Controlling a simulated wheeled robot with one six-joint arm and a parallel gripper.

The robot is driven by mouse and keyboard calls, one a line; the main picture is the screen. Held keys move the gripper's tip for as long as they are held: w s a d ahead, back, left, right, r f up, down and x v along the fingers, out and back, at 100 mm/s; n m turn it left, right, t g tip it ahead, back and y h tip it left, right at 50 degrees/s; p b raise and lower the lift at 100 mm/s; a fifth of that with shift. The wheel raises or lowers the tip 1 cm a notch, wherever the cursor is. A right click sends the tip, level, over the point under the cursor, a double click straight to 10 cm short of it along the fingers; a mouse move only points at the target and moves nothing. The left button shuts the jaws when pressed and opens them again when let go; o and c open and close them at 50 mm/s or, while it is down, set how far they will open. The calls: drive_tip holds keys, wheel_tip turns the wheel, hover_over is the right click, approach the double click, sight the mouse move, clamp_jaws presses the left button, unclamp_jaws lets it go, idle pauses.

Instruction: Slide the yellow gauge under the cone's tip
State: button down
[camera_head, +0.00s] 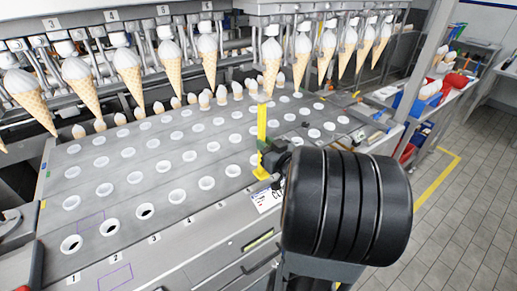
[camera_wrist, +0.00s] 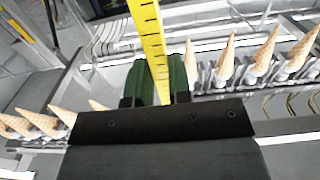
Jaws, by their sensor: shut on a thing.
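The yellow gauge (camera_head: 262,126) is an upright ruler-like strip with a small foot at its lower end, at the front right of the grey plate. My gripper (camera_head: 271,156) is shut on its lower part. In the wrist view the gauge (camera_wrist: 149,40), with black tick marks, rises between the green finger pads of my gripper (camera_wrist: 157,85). Ice cream cones hang tip down in a row behind. One cone (camera_head: 272,64) has its tip close to the gauge's top in the head view, but farther back. Whether the foot touches the plate is unclear.
The grey plate (camera_head: 130,172) has rows of white-rimmed holes, with small cone tops at its back row. More hanging cones (camera_head: 128,68) line the left. Blue and red bins (camera_head: 407,105) stand on a shelf at right. The plate between gauge and cones is mostly clear.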

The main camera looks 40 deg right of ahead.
drive_tip(key=shift+w+f+b, duration=0.25)
drive_tip(key=shift+f+b, duration=0.1)
drive_tip(key=shift+f, duration=0.45)
drive_tip(key=shift+s, duration=0.15)
drive_tip(key=w+f+b, duration=0.2)
drive_tip(key=w+b, duration=0.4)
drive_tip(key=w, duration=1.4)
drive_tip(key=shift+f, duration=0.3)
idle(0.4)
